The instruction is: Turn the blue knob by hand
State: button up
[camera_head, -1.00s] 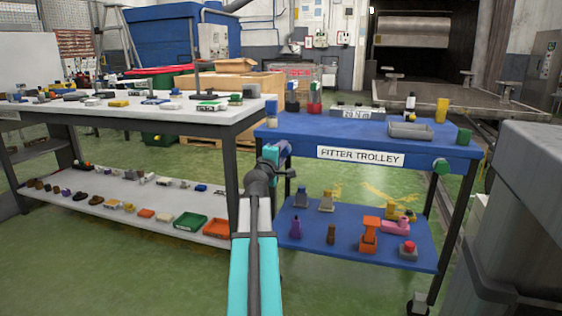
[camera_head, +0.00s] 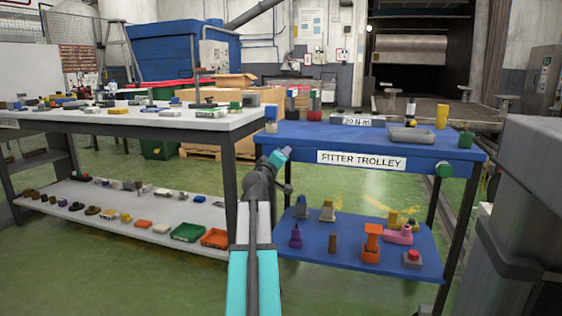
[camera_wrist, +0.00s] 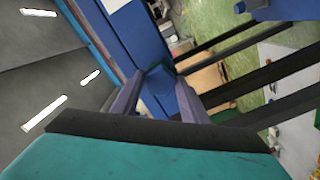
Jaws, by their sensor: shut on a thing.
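My gripper (camera_head: 280,156) is at the left front edge of the blue fitter trolley (camera_head: 300,139), seen from behind at the end of my arm. In the wrist view, its two purple-grey fingers (camera_wrist: 158,98) are shut on the blue knob (camera_wrist: 158,83), which sits between the fingertips against the blue trolley side. In the head view the knob is mostly hidden by the gripper, so its turned angle cannot be told.
A green knob (camera_head: 444,169) is on the trolley's right front. A grey tray (camera_head: 411,135) and a display box (camera_head: 357,120) stand on top. Small parts sit on the lower shelf (camera_head: 345,262). A white workbench (camera_head: 185,127) is at left, a grey cabinet (camera_head: 530,215) at right.

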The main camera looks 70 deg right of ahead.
jog(key=shift+r, duration=0.1)
jog(key=o, duration=0.9)
jog(key=shift+o, duration=0.4)
jog(key=a, duration=1.1)
jog(key=shift+s+a+f+p, duration=0.25)
jog(key=shift+s+a+p, duration=0.05)
jog(key=shift+s+p, duration=0.1)
jog(key=shift+a+b, duration=0.1)
jog(key=shift+b, duration=0.2)
